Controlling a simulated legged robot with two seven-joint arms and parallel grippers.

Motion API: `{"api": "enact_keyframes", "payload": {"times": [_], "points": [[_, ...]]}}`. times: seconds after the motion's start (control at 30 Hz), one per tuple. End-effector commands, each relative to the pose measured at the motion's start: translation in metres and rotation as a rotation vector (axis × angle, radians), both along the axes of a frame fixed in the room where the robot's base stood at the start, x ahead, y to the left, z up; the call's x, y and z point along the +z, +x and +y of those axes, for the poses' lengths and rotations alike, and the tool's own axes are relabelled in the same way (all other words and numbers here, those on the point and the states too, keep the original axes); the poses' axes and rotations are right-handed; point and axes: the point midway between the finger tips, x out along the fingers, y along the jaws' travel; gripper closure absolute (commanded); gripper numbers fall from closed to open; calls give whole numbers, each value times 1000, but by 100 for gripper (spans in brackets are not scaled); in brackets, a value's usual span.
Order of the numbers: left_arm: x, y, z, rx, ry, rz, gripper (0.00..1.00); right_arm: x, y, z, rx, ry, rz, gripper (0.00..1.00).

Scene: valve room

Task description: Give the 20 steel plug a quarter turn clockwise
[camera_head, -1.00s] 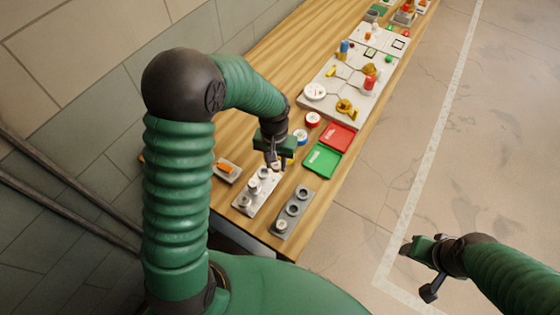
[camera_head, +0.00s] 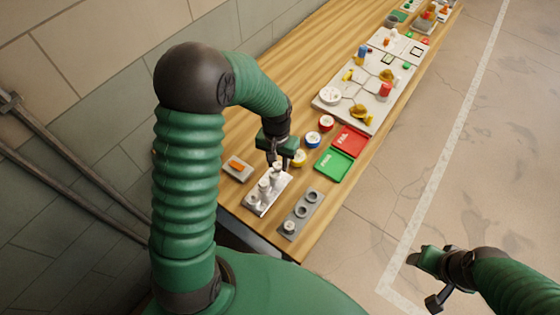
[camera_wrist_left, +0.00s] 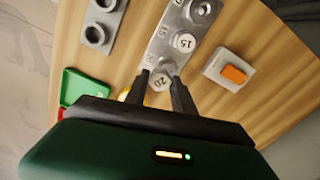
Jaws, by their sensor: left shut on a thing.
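The 20 steel plug (camera_wrist_left: 160,82) is a round steel cap with its number on top, at one end of a light metal plate (camera_head: 280,194). In the wrist view the two fingers of my left gripper (camera_wrist_left: 159,87) stand on either side of it and are shut on it. In the head view my left gripper (camera_head: 279,162) points down at the far end of the plate and partly hides this plug. The 15 plug (camera_wrist_left: 185,43) stands beside it, with another plug beyond. My right gripper (camera_head: 424,281) hangs over the floor, fingers apart and empty.
A grey block with round holes (camera_head: 302,213) lies right of the plate. A small box with an orange switch (camera_head: 237,165) lies left. Green (camera_head: 334,165) and red (camera_head: 351,140) trays and several coloured round pieces lie beyond. The table edge is close on the near side.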

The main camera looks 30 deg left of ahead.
Motion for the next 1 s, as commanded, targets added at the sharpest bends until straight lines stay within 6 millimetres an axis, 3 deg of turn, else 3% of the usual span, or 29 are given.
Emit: {"api": "enact_keyframes", "payload": {"times": [0.27, 0.37, 0.5, 0.63, 1.0], "points": [[0, 0, 0, 21, 0, -1, 100, 0, 0, 0, 0, 0, 0, 44], [2, 0, -1, 188, 1, 0, 100, 3, 0, 0, 0, 0, 0, 44], [4, 0, -1, 535, 2, 2, 100, 14, 0, 0, 0, 0, 0, 44], [3, 0, -1, 730, 2, 1, 100, 21, 0, 0, 0, 0, 0, 44], [0, 0, 0, 788, 1, 0, 100, 20, 0, 0, 0, 0, 0, 44]]}}
